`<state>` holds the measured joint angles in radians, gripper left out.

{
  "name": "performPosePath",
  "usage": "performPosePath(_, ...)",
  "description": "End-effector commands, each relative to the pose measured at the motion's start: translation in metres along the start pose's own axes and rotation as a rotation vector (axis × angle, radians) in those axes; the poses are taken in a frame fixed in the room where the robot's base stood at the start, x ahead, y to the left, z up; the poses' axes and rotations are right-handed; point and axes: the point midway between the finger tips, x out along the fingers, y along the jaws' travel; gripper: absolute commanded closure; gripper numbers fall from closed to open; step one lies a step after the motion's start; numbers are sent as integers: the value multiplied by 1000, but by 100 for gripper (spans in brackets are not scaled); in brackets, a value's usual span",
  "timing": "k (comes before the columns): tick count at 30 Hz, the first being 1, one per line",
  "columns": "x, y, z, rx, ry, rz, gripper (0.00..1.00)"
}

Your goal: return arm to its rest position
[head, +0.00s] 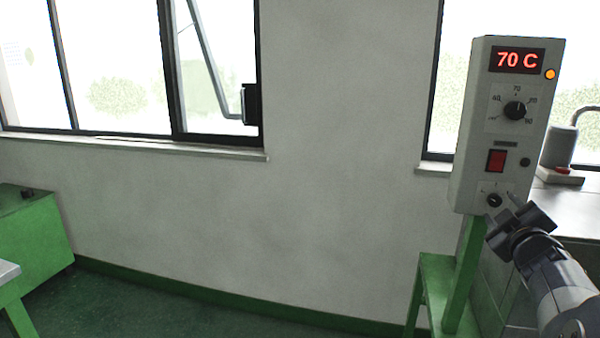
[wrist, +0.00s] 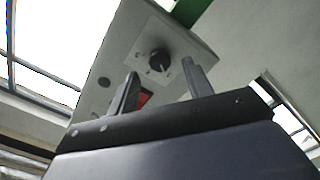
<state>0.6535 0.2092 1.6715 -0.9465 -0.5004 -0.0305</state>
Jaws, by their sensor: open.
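My gripper (head: 503,204) is at the right of the head view, in front of the lower part of a grey control box (head: 482,130). In the wrist view its two fingers (wrist: 160,72) stand apart with nothing held between them. A small black knob (wrist: 159,61) on the box face shows between and beyond the fingertips. Whether a finger touches the box or knob I cannot tell. Part of a red switch (wrist: 144,98) shows behind the fingers. My arm reaches in from the lower right of the head view.
The box shows 70 C on its display (head: 517,60), with an orange lamp (head: 550,74) lit. A green stand (head: 460,280) carries it. A worktop (head: 570,205) lies behind at right. A green cabinet (head: 35,235) stands at left. The floor (head: 200,315) between is clear.

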Motion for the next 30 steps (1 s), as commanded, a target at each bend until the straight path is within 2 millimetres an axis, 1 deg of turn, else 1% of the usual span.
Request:
performPosePath(1,-10,2,0,0,-1,3,52)
performPosePath(13,-81,1,0,-1,-2,2,52)
performPosePath(15,-63,-2,0,1,2,-2,52)
performPosePath(30,26,-1,0,1,1,-1,52)
